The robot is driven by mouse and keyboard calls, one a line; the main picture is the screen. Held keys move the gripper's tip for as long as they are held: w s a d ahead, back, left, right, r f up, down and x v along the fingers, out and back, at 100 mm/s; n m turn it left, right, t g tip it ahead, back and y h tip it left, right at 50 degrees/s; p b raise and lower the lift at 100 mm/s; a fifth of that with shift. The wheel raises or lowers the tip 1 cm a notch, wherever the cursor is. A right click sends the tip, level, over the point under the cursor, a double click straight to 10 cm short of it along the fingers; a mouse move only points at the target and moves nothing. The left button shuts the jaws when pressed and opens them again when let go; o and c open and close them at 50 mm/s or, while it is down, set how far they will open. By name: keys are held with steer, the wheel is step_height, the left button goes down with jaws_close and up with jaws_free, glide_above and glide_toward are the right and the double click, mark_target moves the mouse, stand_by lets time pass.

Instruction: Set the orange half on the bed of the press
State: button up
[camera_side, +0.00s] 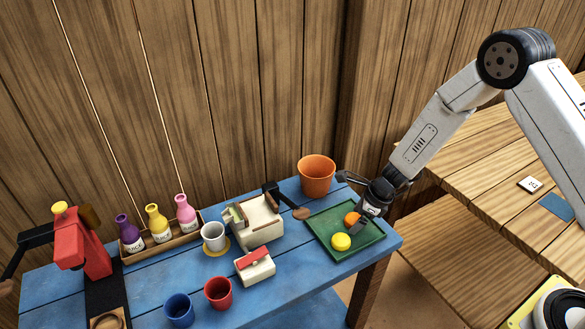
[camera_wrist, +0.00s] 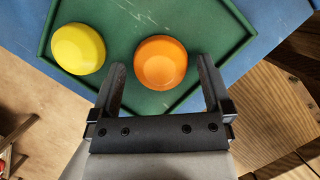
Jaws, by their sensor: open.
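The orange half (camera_side: 351,218) lies on the green tray (camera_side: 318,232) at the right of the blue table, beside a yellow fruit half (camera_side: 341,242). My gripper (camera_side: 362,221) is low over the tray, close to the orange half and partly in front of it. In the wrist view, the orange half (camera_wrist: 160,62) shows rounded side up between and just beyond the open fingertips (camera_wrist: 161,72); I cannot tell whether they touch it. A red lever press (camera_side: 88,245) stands at the far left, with a black base (camera_side: 106,292) running forward from it.
A cream machine (camera_side: 258,220) with a dark lever, a grey cup (camera_side: 213,236), a bottle rack (camera_side: 163,243) and a small cream box (camera_side: 254,268) with a red top fill mid-table. Red (camera_side: 218,293) and blue (camera_side: 179,309) cups stand in front. An orange pot (camera_side: 316,174) stands behind the tray.

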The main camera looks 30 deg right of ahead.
stand_by(0.3)
steer(key=c, duration=1.3)
steer(key=shift+o, duration=0.2)
steer(key=shift+r, duration=0.2)
steer(key=shift+w+r, duration=0.1)
steer(key=shift+r, duration=0.75)
steer(key=s+r, duration=1.1)
steer(key=s, duration=0.3)
steer(key=shift+d, duration=0.4)
